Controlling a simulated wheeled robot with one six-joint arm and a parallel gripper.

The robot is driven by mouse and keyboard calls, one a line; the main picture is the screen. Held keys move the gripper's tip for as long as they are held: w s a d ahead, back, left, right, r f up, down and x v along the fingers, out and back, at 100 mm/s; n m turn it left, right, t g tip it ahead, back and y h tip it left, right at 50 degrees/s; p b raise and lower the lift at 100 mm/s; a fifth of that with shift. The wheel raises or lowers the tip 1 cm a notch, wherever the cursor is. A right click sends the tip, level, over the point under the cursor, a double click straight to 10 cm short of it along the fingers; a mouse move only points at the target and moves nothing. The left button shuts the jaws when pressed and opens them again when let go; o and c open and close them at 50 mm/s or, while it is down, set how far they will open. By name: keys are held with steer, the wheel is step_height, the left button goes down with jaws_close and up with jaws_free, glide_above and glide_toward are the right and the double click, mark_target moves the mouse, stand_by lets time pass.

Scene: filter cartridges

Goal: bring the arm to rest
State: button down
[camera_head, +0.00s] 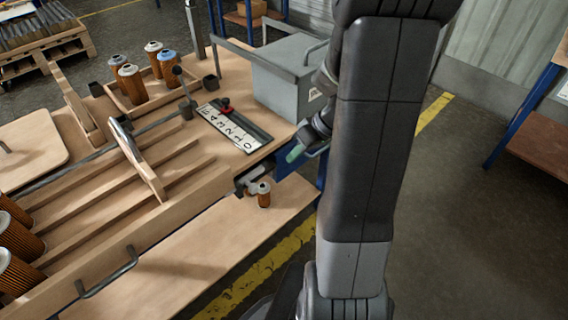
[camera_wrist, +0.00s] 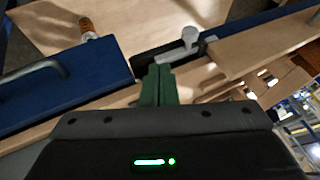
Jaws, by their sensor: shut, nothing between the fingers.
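My gripper (camera_head: 295,153) hangs beside the right end of the wooden bench (camera_head: 215,190), near a blue panel. A small orange-brown cartridge (camera_head: 264,194) stands on the lower front board, apart from my gripper. It also appears at the upper left of the wrist view (camera_wrist: 88,30).
A grey box (camera_head: 288,75) and a numbered strip (camera_head: 235,125) with a red knob stand near my arm. Several cartridges stand in a wooden tray (camera_head: 140,113); more are at the left edge. A blue-framed shelf (camera_head: 535,140) is right. Open floor lies between.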

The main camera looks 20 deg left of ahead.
steer(key=shift+v, duration=0.85)
steer(key=shift+f, duration=0.1)
steer(key=p+x, duration=0.2)
steer(key=x, duration=0.8)
steer(key=shift+w+f, duration=0.2)
steer(key=shift+f, duration=0.05)
steer(key=shift+a, duration=0.1)
